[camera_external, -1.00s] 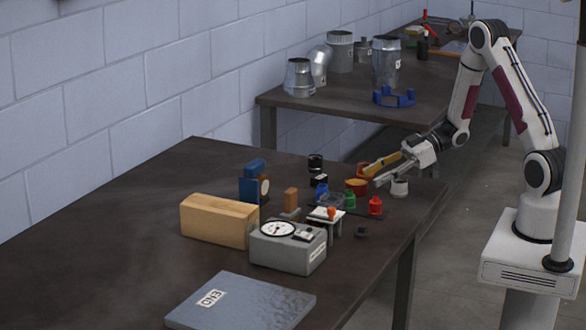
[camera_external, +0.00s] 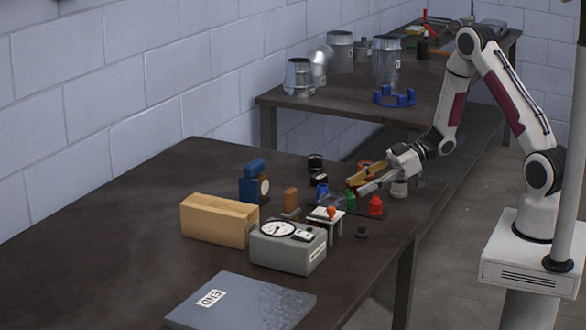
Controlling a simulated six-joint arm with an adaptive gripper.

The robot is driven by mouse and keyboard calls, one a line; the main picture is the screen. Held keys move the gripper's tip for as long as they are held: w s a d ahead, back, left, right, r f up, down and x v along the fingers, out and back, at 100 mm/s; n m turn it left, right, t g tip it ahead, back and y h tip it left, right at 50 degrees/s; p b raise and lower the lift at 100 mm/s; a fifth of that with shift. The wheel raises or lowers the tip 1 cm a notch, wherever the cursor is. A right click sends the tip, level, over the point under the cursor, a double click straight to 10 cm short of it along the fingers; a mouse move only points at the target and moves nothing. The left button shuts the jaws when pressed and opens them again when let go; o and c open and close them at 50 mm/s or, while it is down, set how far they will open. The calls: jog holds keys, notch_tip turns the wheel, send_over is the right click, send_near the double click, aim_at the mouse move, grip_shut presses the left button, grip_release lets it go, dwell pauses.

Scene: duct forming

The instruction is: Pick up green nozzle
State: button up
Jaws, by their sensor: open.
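The green nozzle (camera_external: 350,200) is a small green piece standing on a dark mat on the near table. A red nozzle (camera_external: 376,206) stands to its right and a blue one (camera_external: 321,191) to its left. My gripper (camera_external: 358,187) is open, its two fingers pointing left and down, just above and behind the green nozzle. One finger looks yellow-orange and the other light grey. I cannot tell whether a finger touches the nozzle. The gripper hides part of the orange cup behind it.
A white cup (camera_external: 399,188) stands under my wrist. A small white stand (camera_external: 327,216) with an orange-red piece, a grey gauge box (camera_external: 288,247) and a wooden block (camera_external: 219,220) are in front and left. Black jars (camera_external: 315,163) stand behind. The table's left part is clear.

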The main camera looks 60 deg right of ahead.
aim_at(349, 195)
jog(key=shift+w+a+f, duration=0.35)
jog(key=shift+a+f, duration=0.2)
jog(key=shift+a, duration=0.1)
jog(key=shift+w+a+f, duration=0.35)
jog(key=shift+a+f, duration=0.15)
jog(key=shift+a, duration=0.1)
jog(key=shift+x, duration=0.8)
jog(key=c, duration=1)
